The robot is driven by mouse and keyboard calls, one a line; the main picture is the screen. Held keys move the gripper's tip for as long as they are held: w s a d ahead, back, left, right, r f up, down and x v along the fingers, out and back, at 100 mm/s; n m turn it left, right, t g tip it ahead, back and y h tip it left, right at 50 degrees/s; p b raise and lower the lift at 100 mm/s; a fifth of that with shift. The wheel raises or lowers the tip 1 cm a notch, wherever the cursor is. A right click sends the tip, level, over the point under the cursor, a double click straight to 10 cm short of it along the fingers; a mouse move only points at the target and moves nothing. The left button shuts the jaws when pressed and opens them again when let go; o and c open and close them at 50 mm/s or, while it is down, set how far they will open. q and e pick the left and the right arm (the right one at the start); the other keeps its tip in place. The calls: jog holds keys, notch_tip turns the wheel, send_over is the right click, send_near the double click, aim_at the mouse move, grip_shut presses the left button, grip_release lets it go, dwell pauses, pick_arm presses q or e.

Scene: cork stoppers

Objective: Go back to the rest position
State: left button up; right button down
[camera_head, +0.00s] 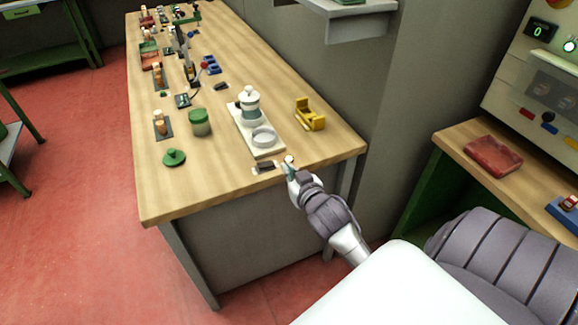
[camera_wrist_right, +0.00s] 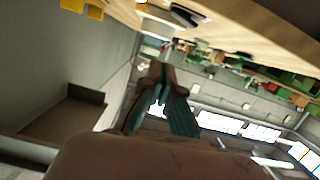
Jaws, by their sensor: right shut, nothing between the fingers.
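My right gripper (camera_head: 290,164) is at the near right edge of the long wooden workbench (camera_head: 220,185), its arm reaching in from the lower right. Its fingers (camera_wrist_right: 162,88) point away from the camera in the right wrist view and are closed together, with nothing held between them. A small dark block (camera_head: 265,167) lies on the bench just left of the gripper. The gap between the gripper and the bench top is hard to judge. My left gripper does not show in either view.
A white tray (camera_head: 262,152) with a lidded jar (camera_head: 249,103) stands behind the gripper, beside a yellow holder (camera_head: 310,114). A second bench (camera_head: 470,128) with a red block (camera_head: 493,154) is at right.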

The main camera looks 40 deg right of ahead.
dwell(0.4)
jog(key=s+a+f+n+g+y, duration=0.15)
jog(key=s+f, duration=0.25)
jog(key=f, duration=0.6)
jog(key=s+a+f+g, duration=0.3)
jog(key=f, duration=0.8)
jog(key=s+a+f+n+g+y, duration=0.15)
jog(key=s+f, duration=0.25)
jog(key=f, duration=0.6)
jog(key=s+a+f+g, duration=0.2)
jog(key=s+f, duration=0.4)
jog(key=s, duration=0.4)
jog(key=s+a+f+n+g, duration=0.1)
jog(key=s+a+f+g, duration=0.1)
jog(key=s+f, duration=0.4)
jog(key=s+a+f+g, duration=0.2)
jog(key=s+f, duration=0.4)
jog(key=s, duration=0.9)
jog(key=shift+a+f+n+g+y, duration=0.3)
jog(key=shift+a+f+g, duration=0.1)
jog(key=shift+g, duration=0.5)
jog(key=shift+s, duration=0.1)
